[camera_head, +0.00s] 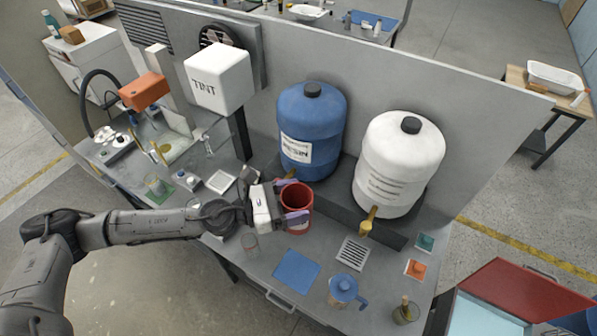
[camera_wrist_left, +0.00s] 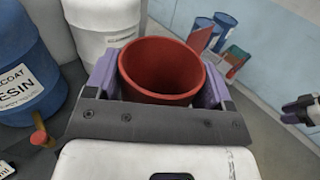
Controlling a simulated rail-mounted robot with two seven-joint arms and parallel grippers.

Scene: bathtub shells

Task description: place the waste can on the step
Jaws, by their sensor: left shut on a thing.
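The waste can (camera_head: 297,197) is a red, open-topped cylinder, upright and empty as far as I see in the left wrist view (camera_wrist_left: 160,68). My left gripper (camera_head: 290,212) is shut on it, its purple fingers on either side of the wall. The can is over the bench, in front of the blue resin drum; I cannot tell if its base touches anything. The step (camera_head: 337,202) is a dark raised platform behind it, with the drums on it. A gripper at the right edge of the left wrist view (camera_wrist_left: 300,108) looks like my right one; its opening is unclear.
The blue drum (camera_head: 311,125) and white drum (camera_head: 398,165), with taps, stand on the step.

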